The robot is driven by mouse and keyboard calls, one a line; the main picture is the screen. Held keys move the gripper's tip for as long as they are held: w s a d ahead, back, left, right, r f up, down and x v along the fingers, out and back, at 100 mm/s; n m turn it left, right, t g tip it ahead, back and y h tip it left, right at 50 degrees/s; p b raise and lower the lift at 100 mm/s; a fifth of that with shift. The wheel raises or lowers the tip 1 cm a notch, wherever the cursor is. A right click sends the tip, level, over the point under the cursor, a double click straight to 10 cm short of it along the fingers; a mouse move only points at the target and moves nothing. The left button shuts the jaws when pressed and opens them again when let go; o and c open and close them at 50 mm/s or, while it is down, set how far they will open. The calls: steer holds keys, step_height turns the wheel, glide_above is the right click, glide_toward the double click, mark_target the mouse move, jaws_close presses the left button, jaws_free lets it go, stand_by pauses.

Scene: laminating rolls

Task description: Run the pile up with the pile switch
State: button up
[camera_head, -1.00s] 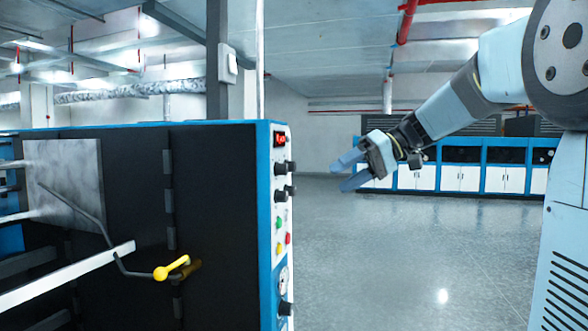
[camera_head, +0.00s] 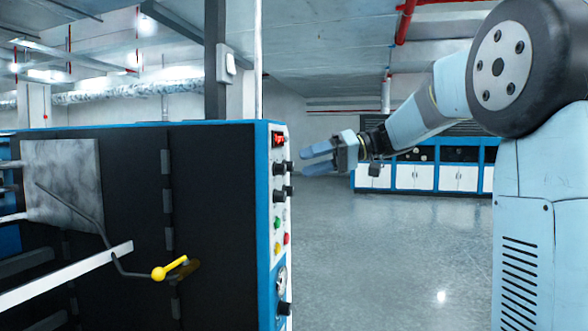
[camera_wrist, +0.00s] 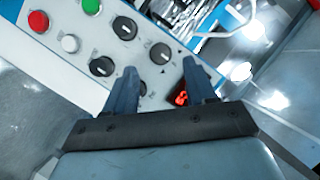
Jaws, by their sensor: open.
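The control panel (camera_head: 269,250) is on the narrow side of the dark machine with blue edges. It carries a red lit display (camera_head: 279,140), black rotary knobs (camera_head: 280,168) and coloured buttons below. I cannot read which control is the pile switch. My gripper (camera_head: 304,161) is open and empty, pointing left toward the upper panel. In the wrist view my spread fingers (camera_wrist: 160,68) overlap the panel face, with a black knob (camera_wrist: 160,52) between the tips and the red display (camera_wrist: 181,97) beside the right finger. I cannot tell whether they touch.
A yellow-knobbed lever (camera_head: 168,270) sticks out from the machine's dark side. A green button (camera_wrist: 91,6), a white button (camera_wrist: 69,43) and a red button (camera_wrist: 38,21) are near the knobs. White-doored cabinets (camera_head: 412,177) stand behind. The floor (camera_head: 380,250) between is clear.

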mark_target(285, 169)
steer(key=shift+x, duration=2.7)
steer(key=c, duration=1)
steer(key=shift+d, duration=0.25)
jaws_close()
steer(key=shift+a, duration=0.1)
